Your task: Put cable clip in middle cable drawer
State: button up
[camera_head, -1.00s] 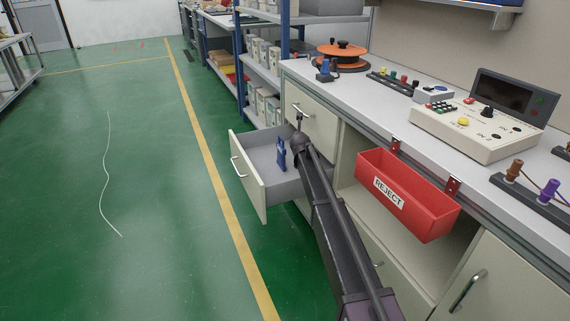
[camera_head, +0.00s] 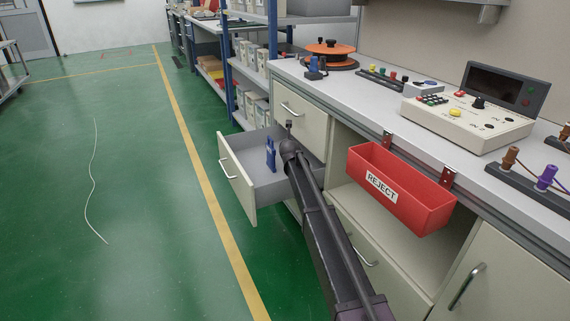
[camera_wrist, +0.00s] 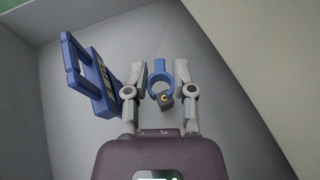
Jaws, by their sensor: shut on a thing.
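In the wrist view my gripper (camera_wrist: 160,72) is shut on a blue cable clip with a ring-shaped middle (camera_wrist: 158,66). A small dark piece with a yellow mark shows at the near side of the ring. The clip is over the grey floor of the open drawer (camera_wrist: 225,125); I cannot tell whether it touches it. In the head view this drawer (camera_head: 238,187) is pulled out below a closed top drawer. My arm reaches over its right side, and the fingers and the held clip are hidden there.
A blue item with a rectangular loop (camera_wrist: 90,75) stands in the drawer left of my gripper; it also shows in the head view (camera_head: 270,155). A red REJECT bin (camera_head: 400,195) hangs on the bench front, right of my arm. The green floor on the left is mostly clear.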

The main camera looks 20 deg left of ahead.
jog(key=shift+f+b, duration=0.9)
jog(key=shift+f, duration=0.35)
jog(key=shift+f+b, duration=1.85)
jog(key=shift+f, duration=0.05)
jog(key=shift+f, duration=0.1)
jog(key=o, duration=0.7)
jog(key=shift+r, duration=0.25)
jog(key=shift+p+v, duration=1.5)
jog(key=shift+v, duration=2.25)
jog(key=shift+f, duration=0.1)
